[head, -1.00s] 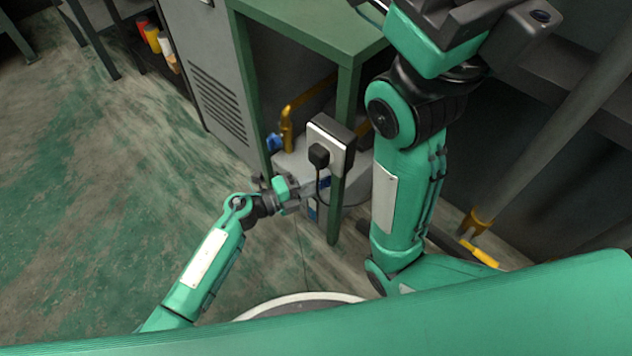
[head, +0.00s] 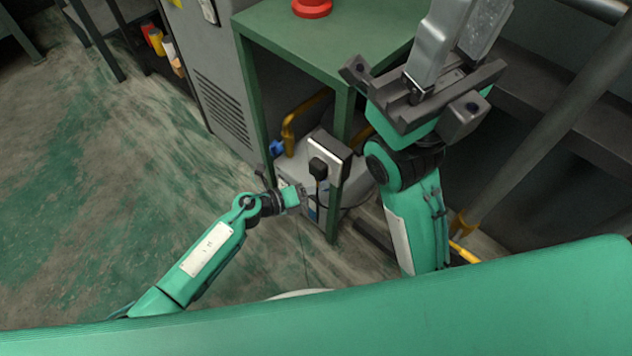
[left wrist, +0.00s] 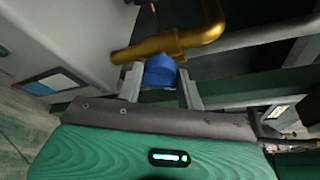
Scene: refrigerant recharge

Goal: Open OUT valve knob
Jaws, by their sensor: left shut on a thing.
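In the head view the blue knob (head: 277,148) shows below the gold pipe (head: 289,130), inside the green frame. My left gripper (head: 283,197) is just below it there, and its fingertips are hard to make out. No OUT label is readable. My right gripper (head: 458,42) is raised at the upper right, away from the knob; its finger gap is unclear.
A green table (head: 330,45) with a red object (head: 312,8) on top stands over the pipes. A grey vented cabinet (head: 215,85) is to its left. A socket box with a black plug (head: 318,167) sits by the front leg. Open floor (head: 110,190) lies to the left.

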